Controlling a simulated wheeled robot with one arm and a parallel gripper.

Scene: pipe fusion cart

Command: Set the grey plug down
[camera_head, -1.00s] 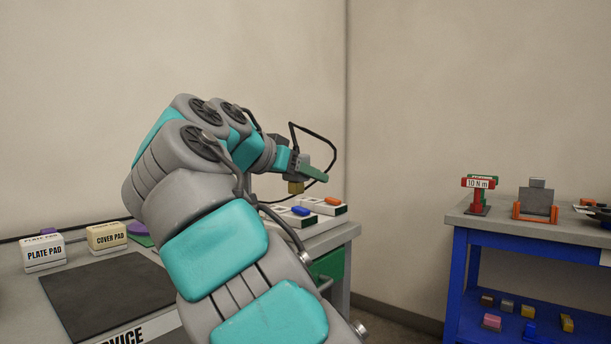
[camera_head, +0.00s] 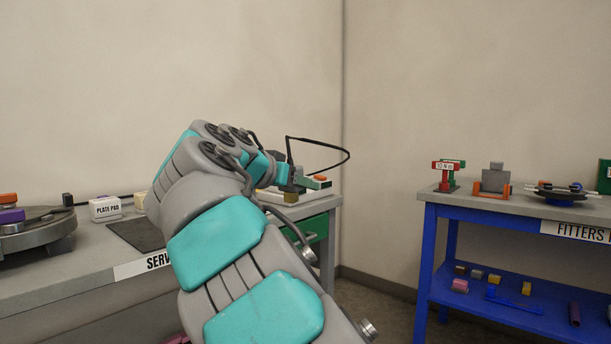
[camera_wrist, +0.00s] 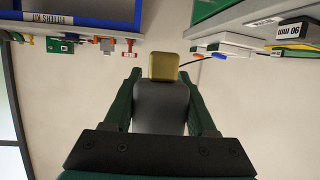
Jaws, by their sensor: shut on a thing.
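In the wrist view my gripper (camera_wrist: 161,80) has its two green fingers on either side of a grey plug (camera_wrist: 160,108). A gold-coloured block (camera_wrist: 163,66) shows at the far end of the grey body. In the head view my gripper (camera_head: 312,183) is beyond my arm, near the right end of the service bench (camera_head: 85,277). My arm and gripper hide most of the plug there. I cannot tell whether the plug touches anything.
A blue cart (camera_head: 430,262) stands at the right, with a red-and-green stand (camera_head: 447,176), an orange holder (camera_head: 492,188) and a dark round fixture (camera_head: 560,194) on top. The plate pad box (camera_head: 105,209) and a grey turntable (camera_head: 35,235) are on the service bench. Floor shows between bench and cart.

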